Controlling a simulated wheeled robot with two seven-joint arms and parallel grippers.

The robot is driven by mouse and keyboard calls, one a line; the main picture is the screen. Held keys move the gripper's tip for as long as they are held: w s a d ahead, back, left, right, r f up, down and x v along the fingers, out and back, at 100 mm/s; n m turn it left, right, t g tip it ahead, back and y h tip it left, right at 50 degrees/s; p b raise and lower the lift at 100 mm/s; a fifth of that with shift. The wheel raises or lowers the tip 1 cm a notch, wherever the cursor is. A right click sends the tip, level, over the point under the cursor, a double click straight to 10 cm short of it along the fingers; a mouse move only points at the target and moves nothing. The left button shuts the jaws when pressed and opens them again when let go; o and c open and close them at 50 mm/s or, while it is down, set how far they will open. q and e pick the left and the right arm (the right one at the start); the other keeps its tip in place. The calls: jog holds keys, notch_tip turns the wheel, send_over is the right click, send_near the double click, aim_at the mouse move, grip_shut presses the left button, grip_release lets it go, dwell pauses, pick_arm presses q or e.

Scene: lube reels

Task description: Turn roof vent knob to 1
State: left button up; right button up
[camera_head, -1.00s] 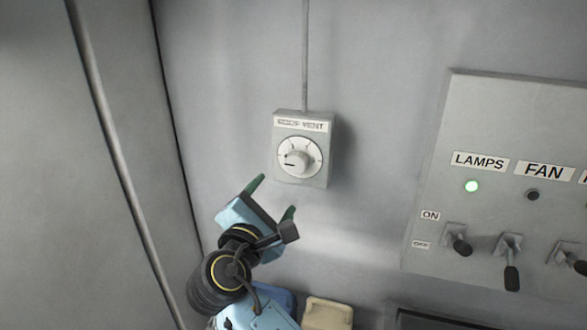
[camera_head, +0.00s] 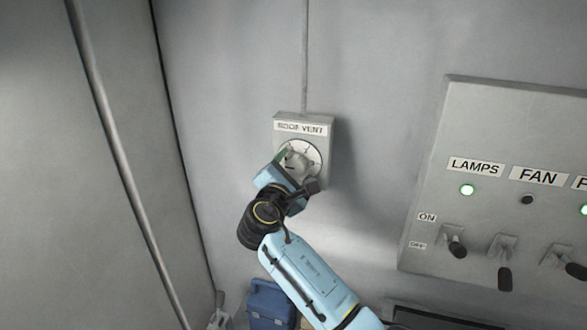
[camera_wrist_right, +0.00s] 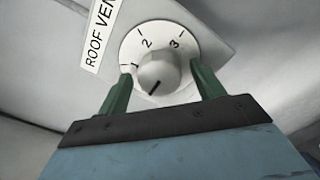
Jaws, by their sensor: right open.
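The roof vent box (camera_head: 282,146) is a grey wall box with a "ROOF VENT" label and a round white dial. Its grey knob (camera_head: 299,161) is partly covered by my right gripper (camera_head: 294,168) in the head view. The right wrist view shows the knob (camera_wrist_right: 158,72) between two green fingers of my right gripper (camera_wrist_right: 161,84), which are open with one on each side. The dial (camera_wrist_right: 160,39) shows 1, 2 and 3. The knob's dark pointer line aims lower left, below the 1, not at it. My left gripper is not seen.
A switch panel (camera_head: 480,120) with lamps, fan labels and toggle levers is on the wall to the right. A vertical conduit (camera_head: 305,60) runs up from the box. A blue container (camera_head: 268,302) stands below. The wall around the box is clear.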

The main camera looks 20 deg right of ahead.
jog(key=shift+c, duration=0.2)
jog(key=c, duration=0.9)
jog(key=shift+c, duration=0.2)
jog(key=m+b, duration=0.4)
jog(key=m, duration=0.1)
jog(key=shift+f+b, duration=0.2)
jog(key=shift+b, duration=0.2)
jog(key=m+b, duration=0.3)
jog(key=m, duration=0.1)
jog(key=shift+b, duration=0.35)
jog(key=shift+r+m+b, duration=0.15)
jog(key=shift+m+b, duration=0.8)
jog(key=shift+m, duration=0.45)
